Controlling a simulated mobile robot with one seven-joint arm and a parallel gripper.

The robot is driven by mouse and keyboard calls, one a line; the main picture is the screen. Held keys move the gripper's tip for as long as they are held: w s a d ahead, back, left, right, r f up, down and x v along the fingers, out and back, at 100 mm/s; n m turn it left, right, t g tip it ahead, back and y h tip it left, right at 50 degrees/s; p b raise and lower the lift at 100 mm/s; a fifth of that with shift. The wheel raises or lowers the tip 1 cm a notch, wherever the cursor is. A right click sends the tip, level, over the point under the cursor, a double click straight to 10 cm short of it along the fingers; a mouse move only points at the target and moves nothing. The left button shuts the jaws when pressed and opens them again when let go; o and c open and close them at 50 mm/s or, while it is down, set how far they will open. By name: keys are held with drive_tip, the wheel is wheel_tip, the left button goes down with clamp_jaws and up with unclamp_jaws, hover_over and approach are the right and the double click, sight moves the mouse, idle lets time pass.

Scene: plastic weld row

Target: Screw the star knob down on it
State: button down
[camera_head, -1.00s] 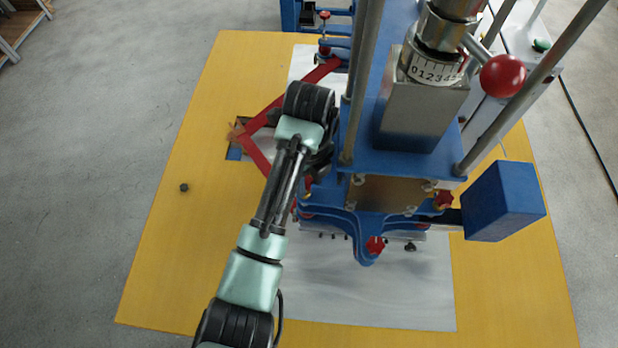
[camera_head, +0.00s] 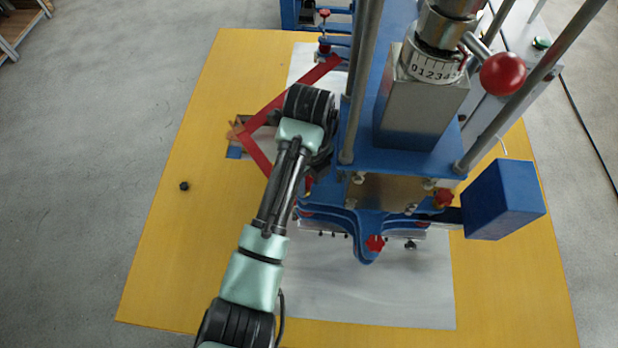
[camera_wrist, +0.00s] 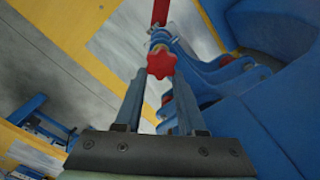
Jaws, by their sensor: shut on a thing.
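In the wrist view, a red star knob (camera_wrist: 160,63) sits between the fingertips of my gripper (camera_wrist: 158,76), which is shut on it. The knob is in front of a red bar and metal hardware. I cannot tell how far it is threaded. In the head view my arm's wrist hangs at the left side of the blue machine and hides the fingers and this knob.
Another red knob (camera_wrist: 167,98) lies just below in the wrist view. The blue machine (camera_head: 425,165) has posts, a front red knob (camera_head: 375,243) and a blue box (camera_head: 503,200). A small dark piece (camera_head: 184,186) lies on the yellow table (camera_head: 160,265), whose left side is otherwise mostly clear.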

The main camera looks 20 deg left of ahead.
drive_tip(key=shift+f, duration=0.45)
idle(0.8)
drive_tip(key=m, duration=0.4)
drive_tip(key=shift+s+a+r+m, duration=0.1)
drive_tip(key=shift+s+a+m, duration=0.1)
drive_tip(key=shift+a+m, duration=0.1)
drive_tip(key=m, duration=0.4)
drive_tip(key=shift+a, duration=0.3)
drive_tip(key=shift+a+m+b, duration=0.1)
drive_tip(key=shift+m+b, duration=0.25)
drive_tip(key=shift+m, duration=0.25)
drive_tip(key=shift+a+f+m+b, duration=0.2)
drive_tip(key=shift+m+b, duration=0.4)
drive_tip(key=shift+b, duration=0.6)
drive_tip(key=m+b, duration=0.1)
drive_tip(key=b, duration=0.4)
drive_tip(key=shift+m, duration=0.4)
drive_tip(key=shift+r+m+b, duration=0.1)
drive_tip(key=shift+m+b, duration=0.2)
drive_tip(key=shift+b, duration=0.6)
drive_tip(key=shift+s+r, duration=0.1)
